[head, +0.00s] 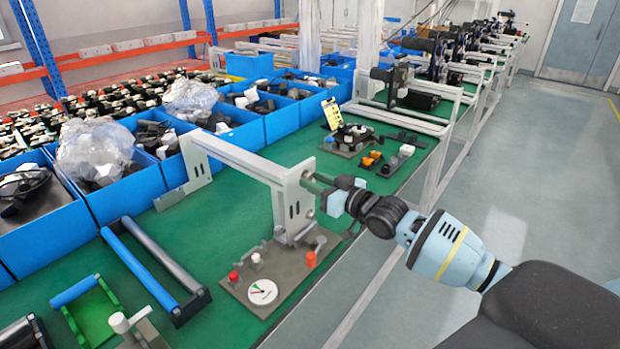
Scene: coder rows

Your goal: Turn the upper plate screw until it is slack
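A light grey coder machine (235,160) with a long arm and an upright end plate (294,205) stands on a grey base (282,273) on the green bench. My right arm comes in from the right. My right gripper (315,180) has its dark, thin fingertips at the upper part of the end plate's right side, where the upper screw would be. The fingers cover that spot, so I cannot make out the screw or whether they grip it. A small round feature, perhaps the lower screw (311,213), shows below them. My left gripper is not in view.
Blue bins (120,192) line the bench behind. A roller frame (140,264) lies to the left. Open floor (500,190) is at right.

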